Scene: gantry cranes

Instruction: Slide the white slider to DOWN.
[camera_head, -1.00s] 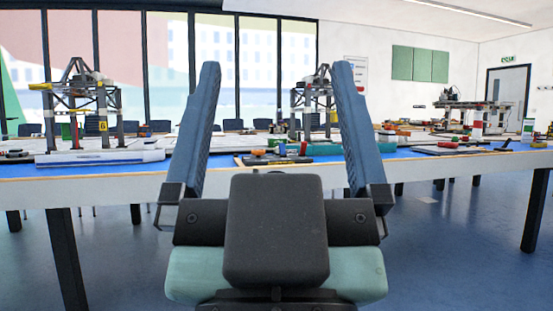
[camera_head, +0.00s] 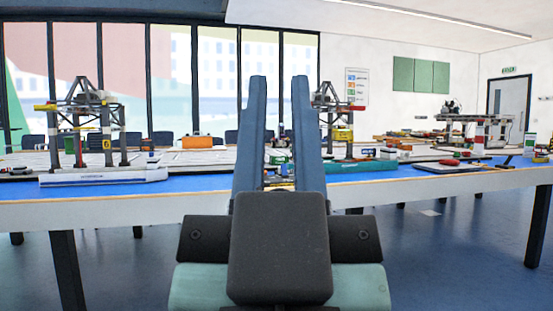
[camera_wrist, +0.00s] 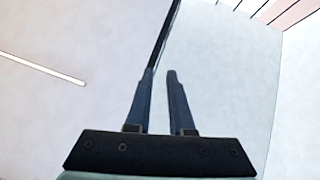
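My gripper (camera_head: 279,80) stands upright at the centre of the head view, two long blue fingers pointing up from a dark base. The fingertips are apart with nothing between them. It also shows in the wrist view (camera_wrist: 160,74), where its fingers have a gap against a pale wall and ceiling. I cannot pick out the white slider or a DOWN mark in either view. A gantry crane (camera_head: 93,110) stands on the table at the left. A second crane (camera_head: 343,118) stands beyond the right finger, partly hidden by it. My gripper appears apart from both.
A long table (camera_head: 110,213) with a blue and white top crosses the head view. Open floor (camera_head: 440,250) lies at the lower right.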

